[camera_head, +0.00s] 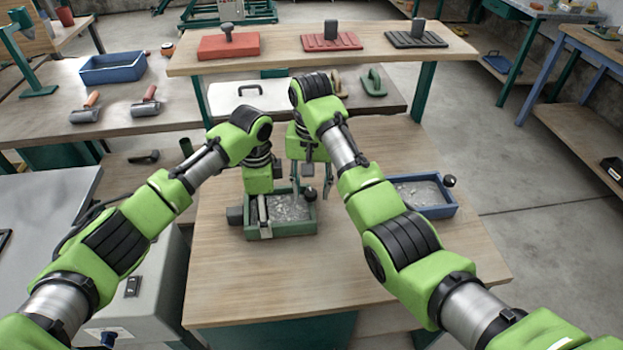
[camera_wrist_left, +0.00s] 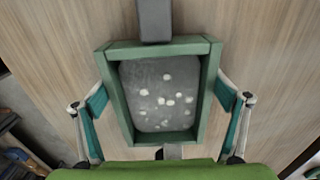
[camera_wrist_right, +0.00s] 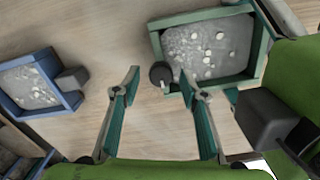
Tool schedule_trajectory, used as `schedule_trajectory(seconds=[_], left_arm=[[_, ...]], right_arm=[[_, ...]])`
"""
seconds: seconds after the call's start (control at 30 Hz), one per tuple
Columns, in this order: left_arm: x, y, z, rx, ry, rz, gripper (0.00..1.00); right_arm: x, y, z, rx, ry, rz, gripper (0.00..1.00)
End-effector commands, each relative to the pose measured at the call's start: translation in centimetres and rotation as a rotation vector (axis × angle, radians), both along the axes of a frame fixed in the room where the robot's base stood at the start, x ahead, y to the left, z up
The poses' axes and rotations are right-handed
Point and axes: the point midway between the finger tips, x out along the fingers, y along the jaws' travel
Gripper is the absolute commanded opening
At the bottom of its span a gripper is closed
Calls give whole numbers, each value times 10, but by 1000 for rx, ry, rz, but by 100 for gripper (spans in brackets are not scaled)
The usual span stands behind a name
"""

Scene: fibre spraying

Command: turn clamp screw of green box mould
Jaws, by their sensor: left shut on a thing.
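The green box mould (camera_head: 285,231) holds grey material with pale specks and sits on the wooden table. Its rim fills the middle of the left wrist view (camera_wrist_left: 207,95). My left gripper (camera_head: 264,216) is shut on it, one finger along each side. The round black clamp screw knob (camera_wrist_right: 161,73) is on the mould's side in the right wrist view. My right gripper (camera_wrist_right: 159,78) is open, its fingertips on either side of the knob; I cannot tell whether they touch it. In the head view, my right gripper (camera_head: 312,190) is beside the mould's right end.
A blue box mould (camera_head: 432,211) with similar contents and a black knob stands to the right; it also shows in the right wrist view (camera_wrist_right: 71,100). A raised shelf (camera_head: 290,60) with red and dark blocks is behind. The table's front is clear.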

Motion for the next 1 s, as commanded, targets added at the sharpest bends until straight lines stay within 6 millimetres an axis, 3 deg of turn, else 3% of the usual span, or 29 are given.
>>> schedule_trajectory(seconds=[0.33,0.73,0.83,1.0], left_arm=[[0,0,0,2,0,-4,34],[0,0,0,2,0,-2,34],[0,0,0,1,0,-2,34],[0,0,0,1,0,-2,34]], right_arm=[[2,-2,49,-3,-8,-1,39],[1,-3,72,-5,-3,-2,39],[2,-1,96,0,-7,-1,39],[2,-1,112,-2,-4,-1,39]])
